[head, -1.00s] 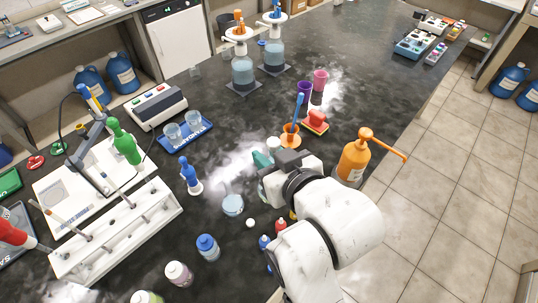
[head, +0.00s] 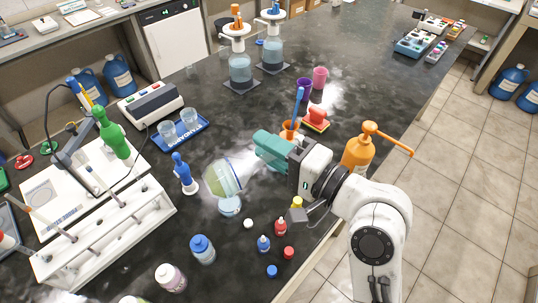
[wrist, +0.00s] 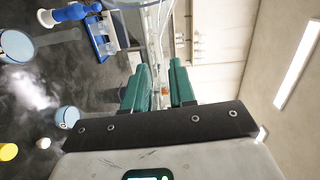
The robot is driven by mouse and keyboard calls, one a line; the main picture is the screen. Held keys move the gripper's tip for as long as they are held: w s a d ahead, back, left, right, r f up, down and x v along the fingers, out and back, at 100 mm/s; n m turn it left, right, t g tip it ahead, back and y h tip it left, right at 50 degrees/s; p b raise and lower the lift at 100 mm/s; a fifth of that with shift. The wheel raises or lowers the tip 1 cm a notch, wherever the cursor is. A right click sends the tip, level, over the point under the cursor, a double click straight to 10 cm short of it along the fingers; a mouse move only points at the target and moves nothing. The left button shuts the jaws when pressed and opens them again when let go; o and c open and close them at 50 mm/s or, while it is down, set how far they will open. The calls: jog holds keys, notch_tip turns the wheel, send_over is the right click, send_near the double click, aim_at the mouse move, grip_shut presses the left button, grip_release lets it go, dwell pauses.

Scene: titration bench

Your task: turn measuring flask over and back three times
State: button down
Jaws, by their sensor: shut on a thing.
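The measuring flask (head: 222,177) is clear glass with a pale yellow-green tint. In the head view it hangs tilted over the bench, its round body left of and below my fingers. My gripper (head: 264,147) has teal fingers, which are shut on its neck. In the wrist view the flask's body (wrist: 135,4) is cut off at the top edge and its clear neck (wrist: 156,35) runs down between the fingers (wrist: 158,80). With the room showing sideways there, the flask lies close to horizontal. The gripped stretch of neck is partly hidden.
A small glass vessel (head: 230,206) stands below the flask, with a blue pipette filler (head: 183,172) to its left. A blue-capped bottle (head: 202,249) and small dropper bottles (head: 281,226) stand nearer. An orange pump bottle (head: 359,150) stands near the arm.

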jog(key=shift+a+f+m+t+p, duration=0.1)
jog(key=shift+m+t+p, duration=0.85)
jog(key=shift+m, duration=2.1)
jog(key=shift+d+m+t+p, duration=0.1)
jog(key=shift+m+t+p, duration=0.25)
jog(key=shift+m+t, duration=1.9)
jog(key=shift+a+f+m+t+p, duration=0.1)
jog(key=shift+m+t+p, duration=0.5)
jog(key=shift+m, duration=3.2)
